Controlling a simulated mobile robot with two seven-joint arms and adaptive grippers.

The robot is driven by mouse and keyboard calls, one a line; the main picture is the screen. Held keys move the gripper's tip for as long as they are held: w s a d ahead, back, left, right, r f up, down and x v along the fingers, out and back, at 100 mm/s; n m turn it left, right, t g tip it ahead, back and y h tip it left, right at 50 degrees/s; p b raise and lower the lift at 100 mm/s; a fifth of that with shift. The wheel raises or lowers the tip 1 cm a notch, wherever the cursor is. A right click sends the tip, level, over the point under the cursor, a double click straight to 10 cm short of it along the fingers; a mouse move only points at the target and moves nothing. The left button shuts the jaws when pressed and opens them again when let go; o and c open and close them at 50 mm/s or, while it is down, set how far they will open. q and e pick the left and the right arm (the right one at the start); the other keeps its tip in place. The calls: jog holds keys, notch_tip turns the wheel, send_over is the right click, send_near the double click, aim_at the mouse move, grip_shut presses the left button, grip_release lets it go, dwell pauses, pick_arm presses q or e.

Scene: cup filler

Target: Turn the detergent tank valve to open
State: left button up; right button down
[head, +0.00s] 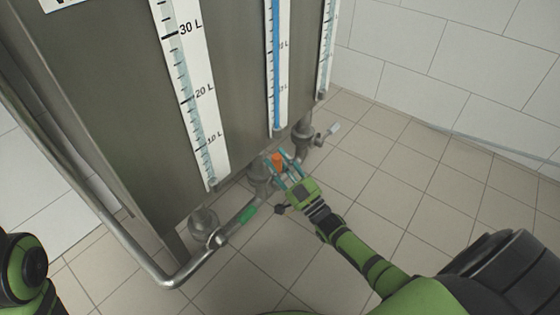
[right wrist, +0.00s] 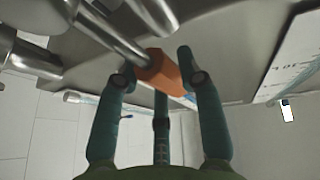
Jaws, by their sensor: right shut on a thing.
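A grey metal tank stands at the left and middle of the head view, with three valves along its lower edge. The middle valve has an orange handle (head: 277,159) below the gauge with the blue column. My right gripper (head: 281,166) is at this handle, its teal fingers on both sides of it. In the right wrist view the orange handle (right wrist: 160,72) sits on a metal stem between the fingers of my right gripper (right wrist: 158,68), which is shut on it. No label shows which tank is detergent. My left gripper is not in view.
A bent metal pipe (head: 130,250) runs along the tank's left side and front. Tiled floor (head: 400,190) is clear to the right, up to a white tiled wall (head: 450,60).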

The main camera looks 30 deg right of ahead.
jog(key=shift+a, duration=0.1)
jog(key=c, duration=0.8)
grip_release()
jog(key=shift+o, duration=0.2)
jog(key=shift+s, duration=0.1)
jog(key=v, duration=1.2)
